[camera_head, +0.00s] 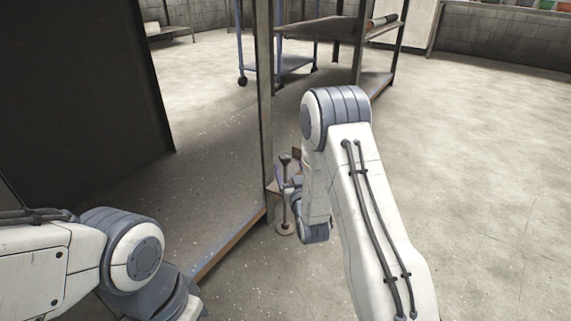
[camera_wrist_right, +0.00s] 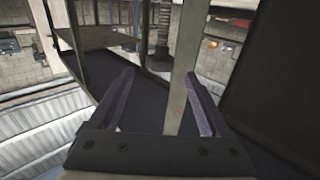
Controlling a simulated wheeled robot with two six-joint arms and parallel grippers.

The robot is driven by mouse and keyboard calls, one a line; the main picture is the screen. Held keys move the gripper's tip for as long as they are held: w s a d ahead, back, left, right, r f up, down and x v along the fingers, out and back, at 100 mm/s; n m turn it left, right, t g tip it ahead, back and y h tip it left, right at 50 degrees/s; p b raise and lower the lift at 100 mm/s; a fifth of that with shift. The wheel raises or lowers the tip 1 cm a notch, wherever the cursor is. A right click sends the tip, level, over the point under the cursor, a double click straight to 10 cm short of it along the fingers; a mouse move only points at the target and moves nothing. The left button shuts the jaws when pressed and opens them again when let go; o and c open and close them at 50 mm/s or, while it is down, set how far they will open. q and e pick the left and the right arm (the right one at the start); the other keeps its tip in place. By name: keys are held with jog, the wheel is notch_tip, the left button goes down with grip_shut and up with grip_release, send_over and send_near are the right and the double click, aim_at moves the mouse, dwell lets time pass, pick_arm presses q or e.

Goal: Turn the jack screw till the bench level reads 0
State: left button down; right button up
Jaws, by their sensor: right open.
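The jack screw (camera_head: 285,195) is a thin upright rod with a small cross piece on top and a round foot (camera_head: 285,228) on the floor, beside the bench's corner post (camera_head: 265,100). My right gripper (camera_head: 288,178) is close to it, mostly hidden behind my right arm. In the right wrist view, its two fingers (camera_wrist_right: 162,108) are spread apart, with a grey upright post (camera_wrist_right: 182,75) showing between them. I cannot tell any contact with the screw. I cannot make out the level or its reading. My left arm shows at lower left, but its gripper is out of view.
A low rail (camera_head: 230,243) runs along the floor from the post toward the lower left. A large dark panel (camera_head: 80,85) stands at left. A metal shelf rack (camera_head: 325,27) and a blue wheeled cart (camera_head: 293,64) stand behind. The floor at right (camera_head: 480,160) is clear.

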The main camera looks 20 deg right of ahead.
aim_at(286, 161)
jog(key=w+b, duration=0.1)
jog(key=w, duration=0.2)
jog(key=w+b, duration=0.1)
jog(key=w, duration=0.1)
jog(key=shift+w+d+f+b, duration=0.15)
jog(key=shift+w+d+b, duration=0.15)
jog(key=shift+d+b, duration=0.05)
jog(key=shift+w, duration=0.5)
grip_shut()
jog(key=shift+m+h, duration=0.3)
jog(key=shift+h, duration=0.2)
